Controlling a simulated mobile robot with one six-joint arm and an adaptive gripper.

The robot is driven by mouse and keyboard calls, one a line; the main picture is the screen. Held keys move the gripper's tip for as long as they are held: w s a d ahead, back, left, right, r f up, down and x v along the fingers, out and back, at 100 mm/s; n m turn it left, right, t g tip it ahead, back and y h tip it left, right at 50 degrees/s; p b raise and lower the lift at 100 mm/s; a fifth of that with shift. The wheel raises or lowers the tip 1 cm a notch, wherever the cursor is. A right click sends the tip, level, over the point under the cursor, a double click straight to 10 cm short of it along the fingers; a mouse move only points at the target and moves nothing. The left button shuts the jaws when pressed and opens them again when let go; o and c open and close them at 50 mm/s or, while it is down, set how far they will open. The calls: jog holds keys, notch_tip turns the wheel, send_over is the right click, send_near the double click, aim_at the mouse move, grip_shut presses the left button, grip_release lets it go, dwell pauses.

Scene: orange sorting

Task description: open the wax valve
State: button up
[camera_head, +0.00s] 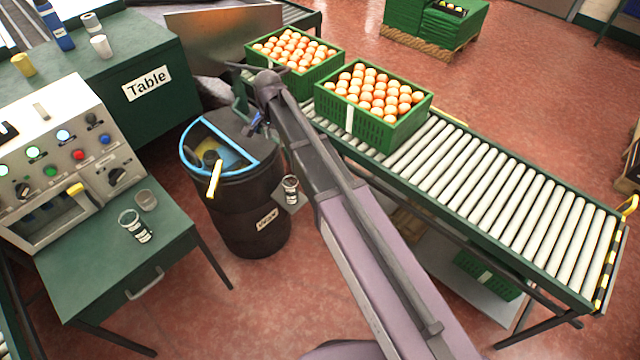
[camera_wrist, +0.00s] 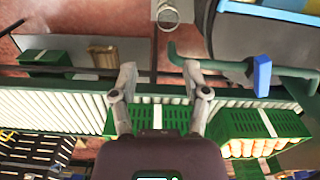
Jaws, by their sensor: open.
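The wax valve shows in the wrist view as a blue handle (camera_wrist: 262,75) on a green pipe (camera_wrist: 205,62) beside the dark barrel (camera_wrist: 225,35). In the head view the blue handle (camera_head: 256,121) is small and partly hidden by my arm, at the right side of the barrel (camera_head: 245,205). My gripper (camera_wrist: 160,75) is open and empty in the wrist view, its two fingers spread apart. The blue handle is to the right of the fingers in that view, apart from them. A glass (camera_head: 290,186) stands on a small ledge beside the barrel; it also shows in the wrist view (camera_wrist: 168,14).
Two green crates of oranges, one at the back (camera_head: 310,80) and one nearer (camera_head: 390,135), stand on the roller conveyor (camera_head: 480,185) right of the barrel. A control panel (camera_head: 60,160) and two glasses stand on the green desk at left. A yellow-handled stick (camera_head: 214,180) leans from the barrel.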

jog(key=s+d+f+n+b, duration=0.2)
jog(key=s+d+f+b, duration=0.2)
jog(key=d+f+b, duration=0.8)
jog(key=shift+d+f, duration=0.35)
jog(key=shift+d, duration=0.5)
jog(key=shift+s, duration=0.1)
jog(key=s+d+n, duration=0.2)
jog(key=s+d, duration=0.4)
jog(key=d, duration=0.4)
jog(key=s+d+n, duration=0.2)
jog(key=s+d, duration=0.5)
jog(key=d, duration=0.3)
jog(key=shift+n, duration=0.3)
